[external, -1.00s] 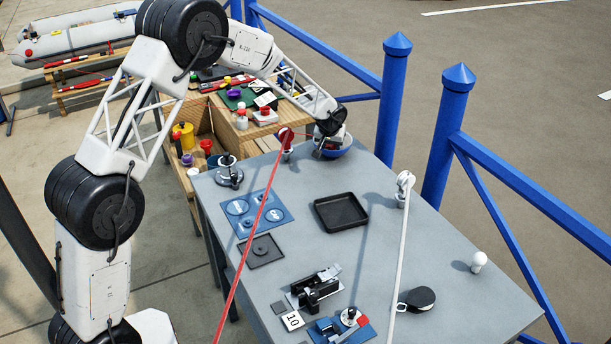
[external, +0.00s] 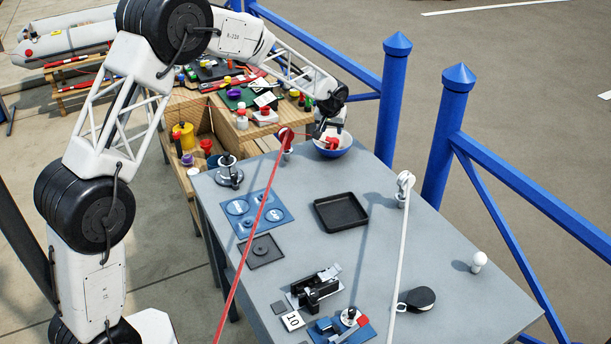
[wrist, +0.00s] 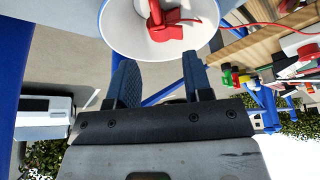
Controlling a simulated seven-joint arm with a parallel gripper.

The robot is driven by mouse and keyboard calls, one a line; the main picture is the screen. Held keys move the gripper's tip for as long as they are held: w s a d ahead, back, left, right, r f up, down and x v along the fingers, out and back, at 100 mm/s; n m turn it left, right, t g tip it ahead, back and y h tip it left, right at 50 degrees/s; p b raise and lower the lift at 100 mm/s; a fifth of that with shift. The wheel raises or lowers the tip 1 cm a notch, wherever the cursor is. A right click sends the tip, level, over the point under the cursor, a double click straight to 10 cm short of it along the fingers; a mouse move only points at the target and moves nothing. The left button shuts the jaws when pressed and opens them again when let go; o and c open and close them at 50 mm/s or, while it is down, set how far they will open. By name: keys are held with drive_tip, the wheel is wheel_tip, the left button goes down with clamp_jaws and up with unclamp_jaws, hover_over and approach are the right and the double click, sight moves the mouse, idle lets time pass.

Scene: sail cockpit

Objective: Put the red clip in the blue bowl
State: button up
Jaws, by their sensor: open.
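The blue bowl (external: 345,149), white inside, stands at the far end of the grey table. It also shows in the wrist view (wrist: 112,32), at the top. The red clip (external: 331,142) lies inside the bowl, and in the wrist view the red clip (wrist: 163,22) rests against the white inner wall. My gripper (external: 322,130) is above and beside the bowl's left rim.
A red rope on a post (external: 286,140) stands just left of the bowl. A black tray (external: 341,212) lies nearer on the table (external: 440,260). A wooden bench (external: 215,110) with many small items is at the far left. Blue railing posts (external: 395,90) stand behind the table.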

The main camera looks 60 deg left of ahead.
drive_tip(key=shift+d+r, duration=0.1)
idle(0.5)
drive_tip(key=s+d+r+m+h, duration=0.1)
drive_tip(key=s+d+r+m, duration=0.1)
drive_tip(key=s+d+r, duration=0.9)
drive_tip(key=s+d+r+m, duration=0.2)
drive_tip(key=s+d+r, duration=0.4)
drive_tip(key=s+d, duration=0.6)
drive_tip(key=s+d+m, duration=0.1)
drive_tip(key=s+d, duration=0.5)
drive_tip(key=s, duration=0.4)
drive_tip(key=s+d+m+h, duration=0.1)
drive_tip(key=s+d+m, duration=0.1)
drive_tip(key=s+d, duration=0.4)
drive_tip(key=s+d+m+h, duration=0.1)
drive_tip(key=s+d, duration=0.6)
drive_tip(key=s, duration=0.7)
drive_tip(key=shift+s+f+m+g, duration=0.3)
drive_tip(key=shift+s+f+m, duration=0.15)
drive_tip(key=shift+m, duration=0.15)
